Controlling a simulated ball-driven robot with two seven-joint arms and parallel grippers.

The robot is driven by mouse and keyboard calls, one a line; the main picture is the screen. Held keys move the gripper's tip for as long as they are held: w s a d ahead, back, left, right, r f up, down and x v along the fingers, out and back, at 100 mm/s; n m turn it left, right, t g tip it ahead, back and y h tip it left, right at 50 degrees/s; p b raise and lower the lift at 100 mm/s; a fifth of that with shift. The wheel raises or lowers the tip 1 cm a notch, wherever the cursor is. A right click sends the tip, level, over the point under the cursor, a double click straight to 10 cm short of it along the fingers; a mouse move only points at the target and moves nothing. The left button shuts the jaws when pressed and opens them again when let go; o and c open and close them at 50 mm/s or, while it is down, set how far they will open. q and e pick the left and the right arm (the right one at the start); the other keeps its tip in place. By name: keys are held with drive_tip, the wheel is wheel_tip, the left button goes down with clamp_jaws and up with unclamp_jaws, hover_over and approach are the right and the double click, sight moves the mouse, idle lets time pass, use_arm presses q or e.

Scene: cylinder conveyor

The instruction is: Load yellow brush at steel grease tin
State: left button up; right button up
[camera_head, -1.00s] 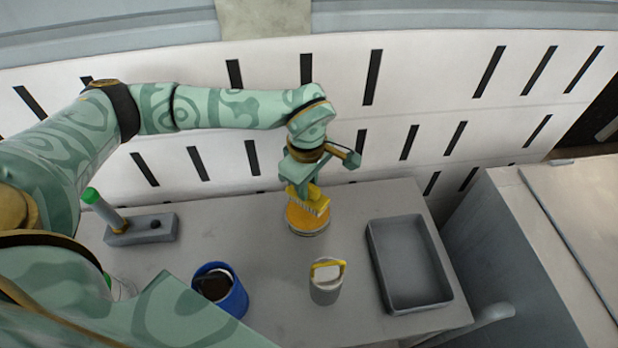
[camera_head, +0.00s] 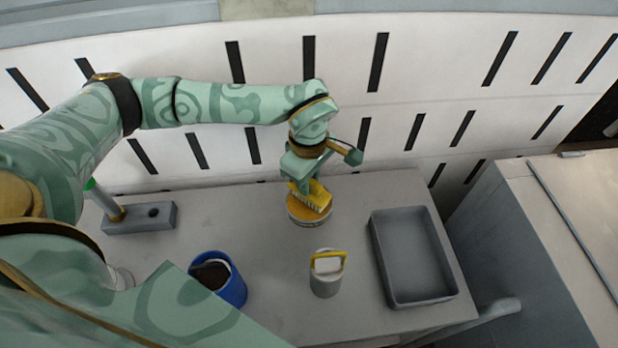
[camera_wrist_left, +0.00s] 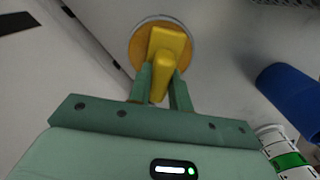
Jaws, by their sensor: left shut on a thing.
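My left gripper (camera_head: 300,181) is shut on the yellow brush (camera_head: 315,199) by its handle. The brush is held bristles down at the steel grease tin (camera_head: 309,221), a round low tin with orange-yellow grease on the table's far side. The bristles overlap the grease surface; whether they touch it is hard to tell. In the left wrist view, the brush (camera_wrist_left: 170,42) lies between the fingers (camera_wrist_left: 163,85) and covers much of the tin (camera_wrist_left: 136,48), whose pale rim shows behind it. My right gripper is not in view.
On the grey table (camera_head: 270,240) stand a blue bucket (camera_head: 236,291) with dark contents, a grey canister with a yellow handle (camera_head: 325,286), an empty grey tray (camera_head: 412,257) and a grey block (camera_head: 140,219) with a green-topped rod. A white slotted wall (camera_head: 270,90) is behind.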

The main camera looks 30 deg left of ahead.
use_arm(q)
drive_tip(key=shift+f, duration=0.5)
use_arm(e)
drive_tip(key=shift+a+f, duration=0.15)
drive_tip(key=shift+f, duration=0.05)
use_arm(q)
drive_tip(key=shift+s+f, duration=0.1)
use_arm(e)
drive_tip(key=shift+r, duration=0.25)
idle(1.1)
